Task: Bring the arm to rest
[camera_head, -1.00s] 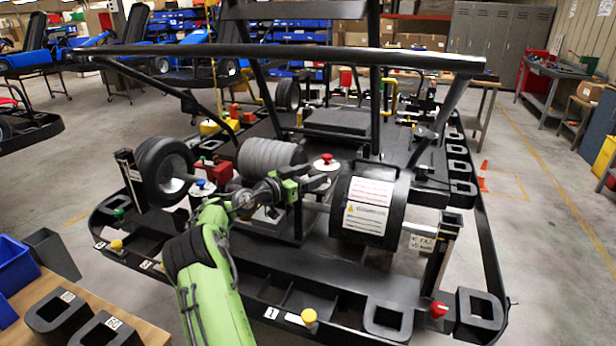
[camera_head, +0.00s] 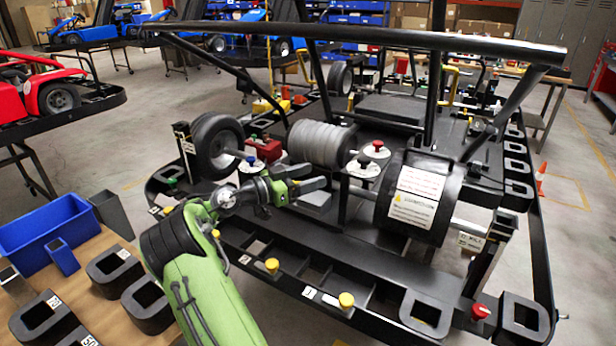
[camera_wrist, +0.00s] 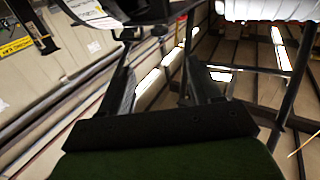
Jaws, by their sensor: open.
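My green arm reaches up from the bottom of the head view over the front of a black kart stand (camera_head: 262,262). My gripper (camera_head: 318,178) has its two dark fingers apart, with nothing between them. It is above the stand, in front of a ribbed grey roller (camera_head: 318,142) and left of a black drum with white labels (camera_head: 402,205). In the wrist view the two fingers of my gripper (camera_wrist: 158,85) stand apart, with wall and ceiling-like structure behind them.
A black tyre (camera_head: 216,146) is left of my gripper. Red-topped (camera_head: 377,146) and black-topped (camera_head: 362,160) knobs stand close to it. A black bar (camera_head: 350,38) crosses above. A wooden table (camera_head: 92,300) with a blue bin (camera_head: 48,232) is at lower left.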

